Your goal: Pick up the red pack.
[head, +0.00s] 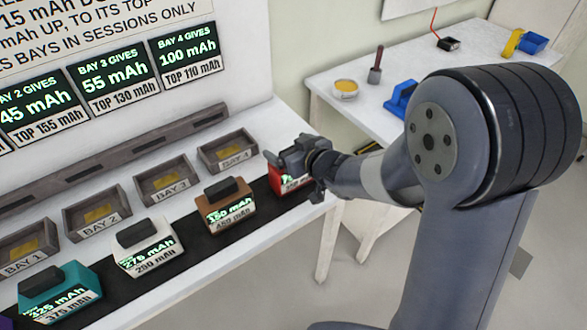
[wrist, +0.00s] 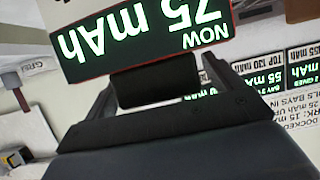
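The red pack (head: 291,184) stands at the far right end of the black strip in the head view, partly hidden by my gripper (head: 303,160). In the wrist view the red pack's front (wrist: 150,40) is close and upside down, with a green "75 mAh" readout under "NOW" and a thin red edge. Its black handle (wrist: 155,87) lies between the two fingers of my gripper (wrist: 162,85). The fingers are wide apart, one near each end of the handle. I cannot tell whether they touch it. The pack appears to rest on the strip.
A brown pack (head: 225,208), a white pack (head: 146,250) and a teal pack (head: 60,294) stand in a row to the left. Open grey bays, including Bay 4 (head: 228,151), line up behind. A side table (head: 375,120) with tools stands at the back right.

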